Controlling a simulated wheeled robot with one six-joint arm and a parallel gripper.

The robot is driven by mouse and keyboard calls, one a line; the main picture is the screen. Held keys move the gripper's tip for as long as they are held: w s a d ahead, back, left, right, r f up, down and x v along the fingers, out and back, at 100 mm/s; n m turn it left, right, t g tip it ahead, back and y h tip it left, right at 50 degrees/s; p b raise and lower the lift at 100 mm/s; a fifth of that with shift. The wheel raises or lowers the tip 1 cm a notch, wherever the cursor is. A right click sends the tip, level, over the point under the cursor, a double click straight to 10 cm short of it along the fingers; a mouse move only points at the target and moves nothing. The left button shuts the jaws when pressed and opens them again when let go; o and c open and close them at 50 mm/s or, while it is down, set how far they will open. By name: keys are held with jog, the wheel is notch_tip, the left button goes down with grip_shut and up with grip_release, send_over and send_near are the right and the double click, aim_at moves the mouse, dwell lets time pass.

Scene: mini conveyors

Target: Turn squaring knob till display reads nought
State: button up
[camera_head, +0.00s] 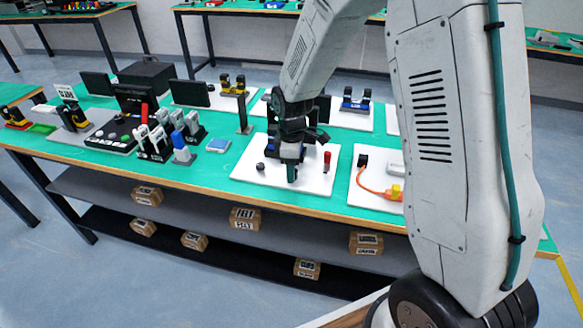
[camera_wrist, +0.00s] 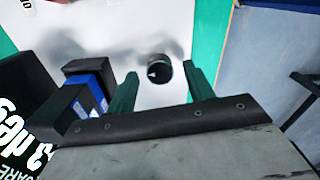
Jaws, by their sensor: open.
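The knob (camera_wrist: 158,70) is a small black round one with a white mark, on a white board (camera_wrist: 160,30). In the head view a small black knob (camera_head: 261,167) stands on the white board (camera_head: 250,178), left of my gripper (camera_head: 291,172). In the wrist view my gripper (camera_wrist: 163,76) is open, with its two green fingers either side of the knob in the picture; I cannot tell whether they touch it. The black display (camera_wrist: 25,130) is cut off at the left edge; its white text shows "3 deg" and part of "SQUARE".
A black and blue block (camera_wrist: 88,90) stands beside the left finger. In the head view a red-topped post (camera_head: 327,160) is right of my gripper. A neighbouring board (camera_head: 365,198) holds an orange cable (camera_head: 372,188). Several devices crowd the green table's left part.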

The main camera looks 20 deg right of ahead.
jog(key=shift+f, duration=0.3)
jog(key=c, duration=1)
jog(key=shift+o, duration=0.2)
jog(key=shift+m, duration=0.3)
